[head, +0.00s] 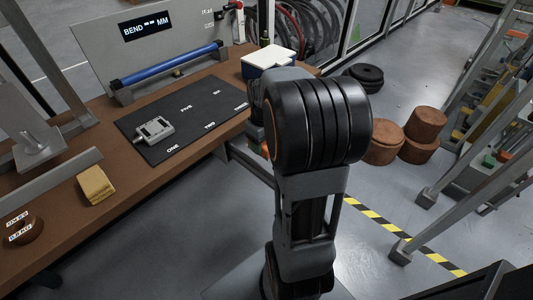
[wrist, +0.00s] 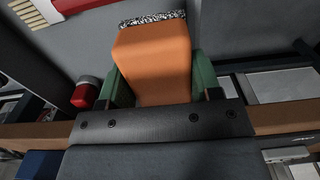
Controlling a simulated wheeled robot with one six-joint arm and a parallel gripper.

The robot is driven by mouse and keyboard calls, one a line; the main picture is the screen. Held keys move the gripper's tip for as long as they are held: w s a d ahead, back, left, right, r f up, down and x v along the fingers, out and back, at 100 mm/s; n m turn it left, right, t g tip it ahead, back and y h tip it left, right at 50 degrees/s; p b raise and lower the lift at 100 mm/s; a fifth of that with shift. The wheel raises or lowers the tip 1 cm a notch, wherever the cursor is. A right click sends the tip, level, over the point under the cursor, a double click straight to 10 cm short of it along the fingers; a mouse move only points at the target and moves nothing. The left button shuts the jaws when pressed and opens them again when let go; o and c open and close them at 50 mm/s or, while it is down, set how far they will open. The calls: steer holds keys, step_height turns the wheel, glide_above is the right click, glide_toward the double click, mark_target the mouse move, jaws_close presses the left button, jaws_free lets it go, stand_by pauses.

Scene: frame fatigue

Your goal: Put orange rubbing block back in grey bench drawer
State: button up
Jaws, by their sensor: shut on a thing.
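The orange rubbing block (wrist: 153,62) is in my gripper (wrist: 160,84) in the wrist view. Green finger pads press on its left and right sides. Its far end has a black and white speckled layer. In the head view my arm hides the gripper; a small orange patch shows at the arm's left edge, and I cannot tell if it is the block. A grey surface (wrist: 240,35) lies beyond the block in the wrist view and may be the inside of the grey drawer; its full outline is not visible.
In the head view the brown bench (head: 130,195) holds a black mat (head: 190,125) and a yellow cloth-like stack (head: 95,184). Brown rolls (head: 422,125) stand on the floor.

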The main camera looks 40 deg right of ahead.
steer(key=w+d+f, duration=0.1)
steer(key=d+f+b, duration=0.1)
steer(key=f, duration=0.1)
steer(key=w+d+f, duration=0.1)
steer(key=f, duration=0.1)
steer(key=shift+w, duration=0.3)
steer(key=shift+w+f+b, duration=0.1)
steer(key=shift+f+b, duration=0.55)
steer(key=shift+f, duration=1.05)
steer(key=shift+f, duration=0.2)
steer(key=o, duration=1)
steer(key=shift+r, duration=0.1)
